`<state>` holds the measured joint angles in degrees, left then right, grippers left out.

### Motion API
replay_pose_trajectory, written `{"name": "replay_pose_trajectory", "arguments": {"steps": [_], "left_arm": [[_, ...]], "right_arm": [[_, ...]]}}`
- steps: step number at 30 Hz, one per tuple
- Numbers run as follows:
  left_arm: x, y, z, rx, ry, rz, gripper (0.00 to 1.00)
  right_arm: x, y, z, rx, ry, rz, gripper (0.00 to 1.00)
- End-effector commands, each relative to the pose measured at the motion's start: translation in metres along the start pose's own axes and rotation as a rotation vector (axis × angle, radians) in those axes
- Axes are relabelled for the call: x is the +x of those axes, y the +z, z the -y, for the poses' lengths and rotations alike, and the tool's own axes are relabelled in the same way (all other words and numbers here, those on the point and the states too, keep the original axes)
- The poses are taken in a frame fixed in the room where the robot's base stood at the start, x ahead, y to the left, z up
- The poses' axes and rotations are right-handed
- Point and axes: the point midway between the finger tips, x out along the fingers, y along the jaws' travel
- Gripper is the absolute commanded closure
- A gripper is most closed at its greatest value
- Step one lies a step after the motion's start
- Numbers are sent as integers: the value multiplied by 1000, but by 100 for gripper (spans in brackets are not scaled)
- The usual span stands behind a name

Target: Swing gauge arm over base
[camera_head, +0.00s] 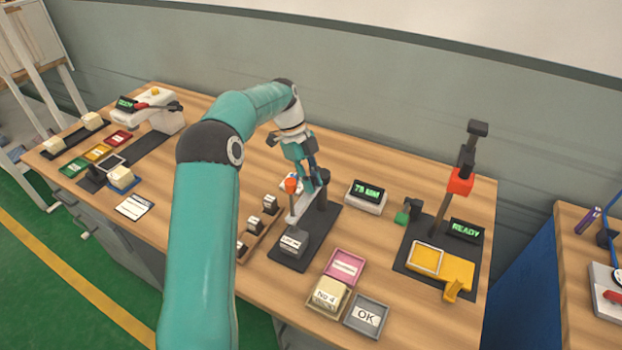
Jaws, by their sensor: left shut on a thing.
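The gauge has a dark base plate (318,238) near the middle of the table, with a dark post at its back. Its pale gauge arm (303,208) reaches from the post toward the front, above the plate, with an orange-red knob (291,185) standing on it. A grey labelled block (291,241) sits on the front part of the base. My left gripper (312,182) points down at the gauge arm, beside the knob and the post, and is shut on the gauge arm; its fingers partly hide the contact. My right gripper is not in view.
A small display (366,196) stands right of the gauge. Pink, yellow and grey trays lie in front; a block sits in the yellow one (328,298). A rack of small blocks (258,229) is at left. A tall red-and-black stand (460,182) is at right.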

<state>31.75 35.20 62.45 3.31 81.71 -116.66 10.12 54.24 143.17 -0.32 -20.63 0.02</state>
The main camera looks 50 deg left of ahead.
Motion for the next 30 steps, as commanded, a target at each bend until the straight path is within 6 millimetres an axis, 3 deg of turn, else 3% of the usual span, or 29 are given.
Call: {"name": "replay_pose_trajectory", "arguments": {"steps": [5,6,10,21,30], "left_arm": [[-3,2,0,-1,-5,6,100],[-3,2,0,-1,-6,6,75],[-2,2,0,-2,-4,5,54],[-5,1,0,-2,-3,3,54],[-44,2,0,-3,-6,5,54]], "right_arm": [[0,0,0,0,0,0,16],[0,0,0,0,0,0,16],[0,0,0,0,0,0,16],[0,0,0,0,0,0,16],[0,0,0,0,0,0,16]]}}
